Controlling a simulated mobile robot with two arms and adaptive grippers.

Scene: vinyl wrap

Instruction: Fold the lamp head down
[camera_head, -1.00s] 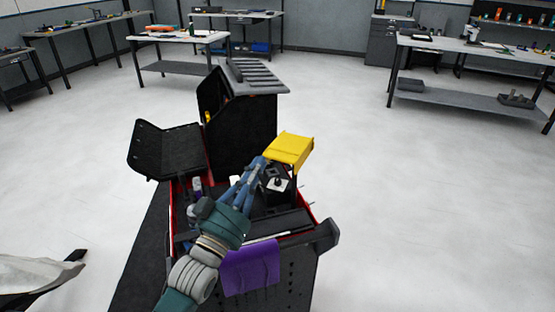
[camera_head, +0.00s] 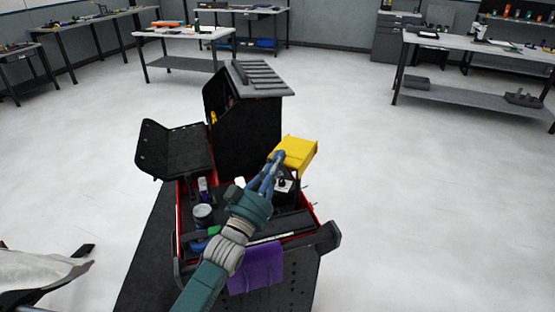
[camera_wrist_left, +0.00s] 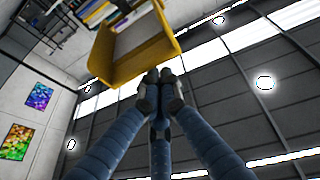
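The yellow lamp head (camera_head: 299,152) stands raised and tilted above the right side of an open tool cart (camera_head: 326,238). In the left wrist view the lamp head (camera_wrist_left: 103,66) shows as a yellow tray-like shell with a pale inner panel. My left gripper (camera_head: 278,157) is at the lamp head's near left edge. In the left wrist view its blue fingers (camera_wrist_left: 160,78) come together, tips close to each other, at the lamp head's lower rim. They look shut with nothing clearly between them; I cannot tell whether they touch the rim. My right gripper is not in view.
The cart's black lid panels (camera_head: 176,153) stand open behind and left. A can (camera_head: 203,214) and other items lie in the cart. A purple cloth (camera_head: 256,268) hangs over its front. Workbenches (camera_head: 190,35) line the back; the floor to the right is clear.

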